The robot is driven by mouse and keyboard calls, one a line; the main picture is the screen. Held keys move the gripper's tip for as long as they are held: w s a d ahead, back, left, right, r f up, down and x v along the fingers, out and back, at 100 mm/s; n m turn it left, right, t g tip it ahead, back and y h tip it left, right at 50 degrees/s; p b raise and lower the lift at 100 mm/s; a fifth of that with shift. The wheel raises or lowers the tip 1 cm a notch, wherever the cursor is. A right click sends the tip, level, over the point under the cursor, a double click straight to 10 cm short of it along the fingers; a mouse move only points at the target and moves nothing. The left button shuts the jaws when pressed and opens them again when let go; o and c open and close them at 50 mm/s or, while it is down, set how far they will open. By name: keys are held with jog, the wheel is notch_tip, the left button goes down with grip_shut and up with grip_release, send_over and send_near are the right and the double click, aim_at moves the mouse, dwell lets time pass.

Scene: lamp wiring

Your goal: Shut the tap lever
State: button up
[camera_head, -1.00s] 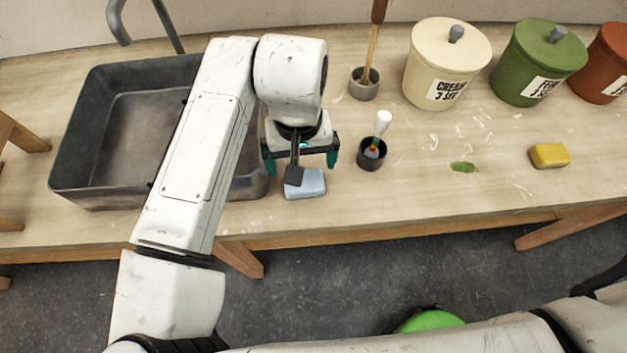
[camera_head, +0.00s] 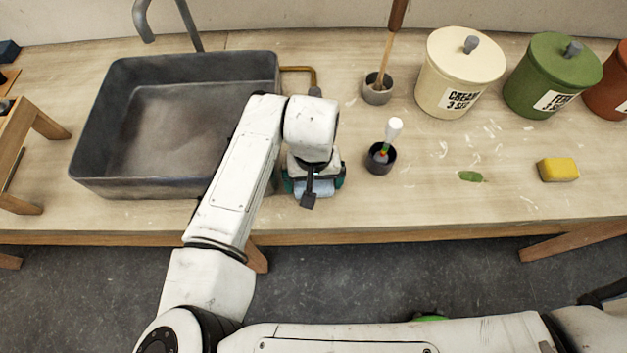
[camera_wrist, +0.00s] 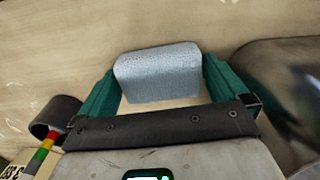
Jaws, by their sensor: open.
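The tap's grey spout (camera_head: 143,18) and upright pipe (camera_head: 188,24) rise behind the sink at the top left in the head view. A brass pipe (camera_head: 303,69) runs right from the sink's back corner to a dark grey fitting (camera_head: 315,92); I cannot tell whether that is the tap lever. My gripper (camera_head: 313,187) points down at the table right of the sink. In the wrist view my gripper (camera_wrist: 160,68) is open, its teal fingers on either side of a pale blue-grey block (camera_wrist: 158,75). The block (camera_head: 322,188) is partly hidden in the head view.
The grey sink (camera_head: 85,130) stands left of my arm. A dark cup (camera_head: 380,163) with a white-handled tool is just right of my gripper. A cup with a brush (camera_head: 377,92), lidded canisters (camera_head: 455,70) and a yellow sponge (camera_head: 558,169) stand farther right.

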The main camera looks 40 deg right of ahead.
jog(key=shift+c, duration=0.2)
jog(key=c, duration=0.7)
jog(key=shift+r, duration=0.2)
jog(key=shift+r, duration=0.6)
jog(key=s+a+r+b, duration=0.3)
jog(key=s+r, duration=0.8)
jog(key=s, duration=0.2)
jog(key=shift+s+r, duration=0.25)
jog(key=shift+s, duration=0.1)
